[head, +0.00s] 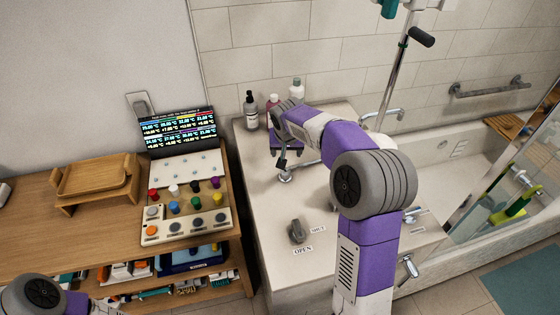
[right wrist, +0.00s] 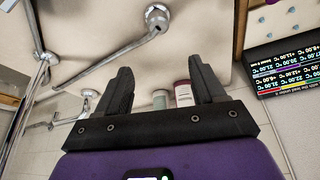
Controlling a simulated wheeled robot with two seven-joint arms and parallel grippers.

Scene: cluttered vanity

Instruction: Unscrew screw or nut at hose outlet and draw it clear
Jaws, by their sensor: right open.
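A round chrome fitting with a nut-like end (head: 286,176) stands on the pale vanity top, and a metal pipe (head: 308,163) runs from it to the right. In the right wrist view the fitting (right wrist: 157,16) shows beyond the fingertips, with the pipe (right wrist: 110,52) slanting away from it. My right gripper (head: 283,155) is just behind and above the fitting in the head view. I cannot tell a separate screw from the fitting. My left gripper is out of the picture.
Bottles (head: 251,110) stand at the back of the vanity top (head: 262,215). A dark knob (head: 297,232) between OPEN and SHUT labels is nearer the front. Chrome faucets (head: 398,113) are by the tub at right. A wooden shelf (head: 100,225) with a button panel stands at left.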

